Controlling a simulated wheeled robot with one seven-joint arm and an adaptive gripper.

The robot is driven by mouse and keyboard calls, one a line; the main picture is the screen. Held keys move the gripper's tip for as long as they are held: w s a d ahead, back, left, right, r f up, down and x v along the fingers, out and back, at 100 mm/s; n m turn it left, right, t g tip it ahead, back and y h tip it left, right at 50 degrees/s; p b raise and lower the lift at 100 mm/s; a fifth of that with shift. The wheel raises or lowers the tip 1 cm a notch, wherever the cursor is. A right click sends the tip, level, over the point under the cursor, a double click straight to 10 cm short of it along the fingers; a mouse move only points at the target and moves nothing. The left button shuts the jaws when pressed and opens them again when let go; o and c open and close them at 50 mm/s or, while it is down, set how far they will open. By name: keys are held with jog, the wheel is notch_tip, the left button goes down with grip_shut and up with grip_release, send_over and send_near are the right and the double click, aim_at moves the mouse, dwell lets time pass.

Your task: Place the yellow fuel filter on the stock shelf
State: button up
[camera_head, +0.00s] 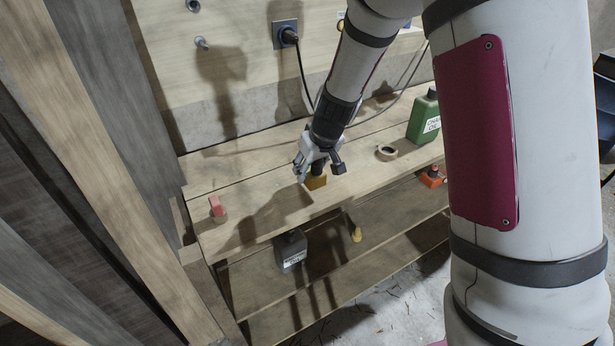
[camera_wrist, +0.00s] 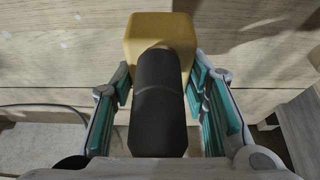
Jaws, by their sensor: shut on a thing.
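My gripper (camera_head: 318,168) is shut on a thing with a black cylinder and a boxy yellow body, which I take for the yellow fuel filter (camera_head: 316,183). In the wrist view the teal-padded fingers of my gripper (camera_wrist: 172,105) flank the black cylinder, and the yellow body of the filter (camera_wrist: 158,33) lies beyond them. The filter is over the top planks of a wooden shelf unit (camera_head: 250,182); I cannot tell whether it touches them. The unit has lower boards (camera_head: 385,255). Which level is the stock shelf is not marked.
On the top are a red-topped block (camera_head: 217,208), a tape-like ring (camera_head: 386,153) and a green jug (camera_head: 424,118). Lower down are a dark labelled bottle (camera_head: 291,250), a small yellow piece (camera_head: 356,234) and an orange-red item (camera_head: 432,177). A timber post (camera_head: 110,170) stands at left.

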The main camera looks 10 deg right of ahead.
aim_at(307, 178)
jog(key=shift+a, duration=0.6)
notch_tip(307, 178, down, 2)
jog(key=shift+d+f, duration=0.15)
jog(key=shift+f, duration=0.65)
jog(key=shift+f, duration=0.1)
jog(key=o, duration=1.4)
jog(key=shift+c, duration=0.2)
